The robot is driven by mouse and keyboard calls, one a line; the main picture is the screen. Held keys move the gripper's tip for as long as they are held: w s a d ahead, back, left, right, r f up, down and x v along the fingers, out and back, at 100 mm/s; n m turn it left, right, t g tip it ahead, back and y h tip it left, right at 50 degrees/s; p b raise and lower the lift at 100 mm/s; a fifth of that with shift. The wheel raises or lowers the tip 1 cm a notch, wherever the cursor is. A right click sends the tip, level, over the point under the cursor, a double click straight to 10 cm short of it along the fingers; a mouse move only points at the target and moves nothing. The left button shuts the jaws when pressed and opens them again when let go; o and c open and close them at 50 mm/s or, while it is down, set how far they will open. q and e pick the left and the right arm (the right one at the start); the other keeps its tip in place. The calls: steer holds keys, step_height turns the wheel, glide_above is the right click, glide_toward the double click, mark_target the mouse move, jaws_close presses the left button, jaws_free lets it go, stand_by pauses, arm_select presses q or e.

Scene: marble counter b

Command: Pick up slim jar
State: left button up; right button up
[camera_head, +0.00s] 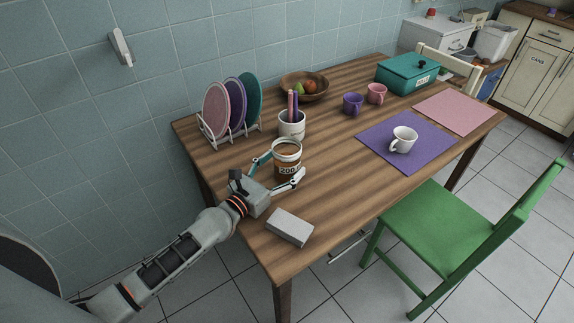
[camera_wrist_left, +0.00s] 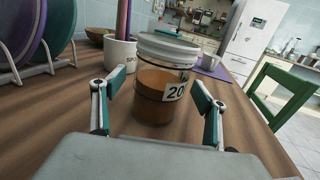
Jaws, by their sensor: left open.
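The slim jar (camera_head: 287,160) is clear with brown contents, a white lid and a label with dark digits. It stands upright on the wooden table. My left gripper (camera_head: 281,172) is open, with one finger on each side of the jar. In the left wrist view the jar (camera_wrist_left: 160,85) stands between the spread fingers of the gripper (camera_wrist_left: 158,108). I see a gap on both sides, so the fingers do not appear to touch it. My right gripper is not in view.
A white cup with sticks (camera_head: 292,127) stands just behind the jar. A plate rack (camera_head: 230,128) is to the left. A grey block (camera_head: 290,227) lies near the front edge. A white mug (camera_head: 403,139) sits on a purple mat (camera_head: 375,130). The table (camera_head: 330,180) is clear right of the jar.

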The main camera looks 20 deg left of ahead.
arm_select(q)
steer(key=shift+x, duration=1.25)
steer(key=c, duration=1.6)
steer(key=shift+r, duration=0.15)
